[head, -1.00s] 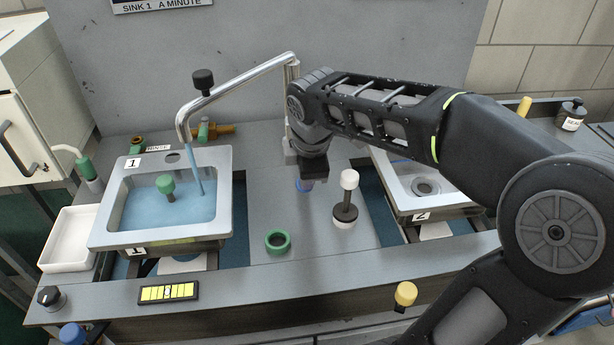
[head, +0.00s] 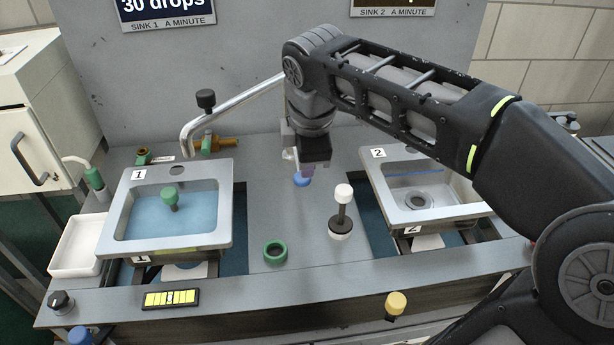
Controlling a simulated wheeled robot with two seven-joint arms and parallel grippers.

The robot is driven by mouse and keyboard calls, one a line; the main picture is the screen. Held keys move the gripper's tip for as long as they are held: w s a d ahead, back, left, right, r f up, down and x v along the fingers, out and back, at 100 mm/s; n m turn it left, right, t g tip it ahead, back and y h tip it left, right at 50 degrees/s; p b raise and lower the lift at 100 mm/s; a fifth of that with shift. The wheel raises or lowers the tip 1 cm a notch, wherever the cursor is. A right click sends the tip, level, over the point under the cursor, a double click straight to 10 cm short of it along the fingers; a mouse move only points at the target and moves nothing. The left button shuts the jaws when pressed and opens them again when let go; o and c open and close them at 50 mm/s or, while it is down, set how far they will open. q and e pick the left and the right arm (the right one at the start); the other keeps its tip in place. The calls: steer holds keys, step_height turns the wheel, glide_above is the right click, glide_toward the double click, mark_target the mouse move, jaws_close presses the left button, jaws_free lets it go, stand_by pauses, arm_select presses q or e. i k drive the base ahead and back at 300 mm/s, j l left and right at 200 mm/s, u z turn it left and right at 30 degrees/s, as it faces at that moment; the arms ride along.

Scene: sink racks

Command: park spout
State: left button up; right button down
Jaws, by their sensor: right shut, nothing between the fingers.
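The chrome spout (head: 240,104) reaches left from behind my right arm, with a black knob (head: 206,100) on top. Its bent outlet hangs by the back edge of sink 1 (head: 228,205), and no water stream shows from it. Sink 1 holds blue water and a green-knobbed plug (head: 170,197). My right wrist hides the spout's pivot end. My left gripper is not in view.
Sink 2 (head: 455,213), at the right, shows its drain and no plug. A white-topped plunger (head: 342,210) and a green ring (head: 275,252) stand on the counter between the sinks. A white tray (head: 76,246) sits at the left, and a yellow gauge (head: 171,298) at the front.

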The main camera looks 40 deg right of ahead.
mark_target(206, 98)
steer(key=k, duration=1)
